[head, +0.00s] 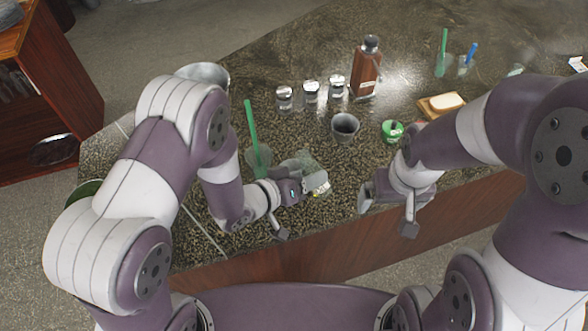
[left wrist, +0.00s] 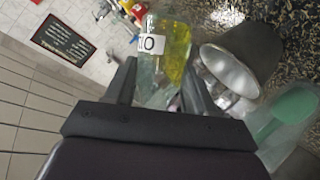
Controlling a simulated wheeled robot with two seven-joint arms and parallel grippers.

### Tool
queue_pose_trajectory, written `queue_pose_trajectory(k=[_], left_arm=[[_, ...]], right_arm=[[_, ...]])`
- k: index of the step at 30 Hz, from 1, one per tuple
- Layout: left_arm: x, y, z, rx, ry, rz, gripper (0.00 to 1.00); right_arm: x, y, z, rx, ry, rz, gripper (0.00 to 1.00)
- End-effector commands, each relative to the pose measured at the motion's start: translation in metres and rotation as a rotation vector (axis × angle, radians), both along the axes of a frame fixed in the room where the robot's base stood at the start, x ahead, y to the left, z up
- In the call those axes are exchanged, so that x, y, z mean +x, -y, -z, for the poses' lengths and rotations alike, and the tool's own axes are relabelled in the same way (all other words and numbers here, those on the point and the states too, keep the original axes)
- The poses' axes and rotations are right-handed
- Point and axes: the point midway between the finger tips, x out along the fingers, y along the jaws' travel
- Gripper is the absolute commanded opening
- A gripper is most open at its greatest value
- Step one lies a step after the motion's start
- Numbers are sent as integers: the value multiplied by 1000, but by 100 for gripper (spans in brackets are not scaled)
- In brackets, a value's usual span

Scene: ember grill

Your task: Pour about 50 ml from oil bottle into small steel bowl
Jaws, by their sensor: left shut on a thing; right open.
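My left gripper (head: 308,188) is shut on a clear glass oil bottle (head: 306,163) with yellow oil and a white label. In the left wrist view the bottle (left wrist: 152,75) lies between the fingers, and the oil gathers on its right side. It looks strongly tilted above the counter. A small grey metal bowl (head: 345,126), probably the steel bowl, stands upright just beyond the bottle. A cup-like metal vessel (left wrist: 228,70) beside the bottle in the left wrist view looks like the same one. I cannot tell whether oil is flowing. My right gripper (head: 364,197) is open and empty near the counter's front edge.
A green glass with a straw (head: 257,158) stands close to my left gripper. Several metal-topped shakers (head: 310,93), a brown bottle (head: 366,70), a green tin (head: 392,130) and a board (head: 430,108) stand farther back. A larger metal bowl (head: 205,72) is partly behind my left arm.

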Motion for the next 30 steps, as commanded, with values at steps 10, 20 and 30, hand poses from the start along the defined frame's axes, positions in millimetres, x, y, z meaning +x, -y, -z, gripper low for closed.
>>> queue_pose_trajectory(k=[10, 20, 30], left_arm=[[1, 0, 8, -205, -184, -1, 16], [-1, 2, 9, -357, -320, 0, 16], [-1, 2, 12, -441, -395, -1, 16]], right_arm=[[0, 0, 11, 0, 0, 0, 100], [0, 0, 18, 0, 0, 0, 100], [0, 0, 27, 0, 0, 0, 100]])
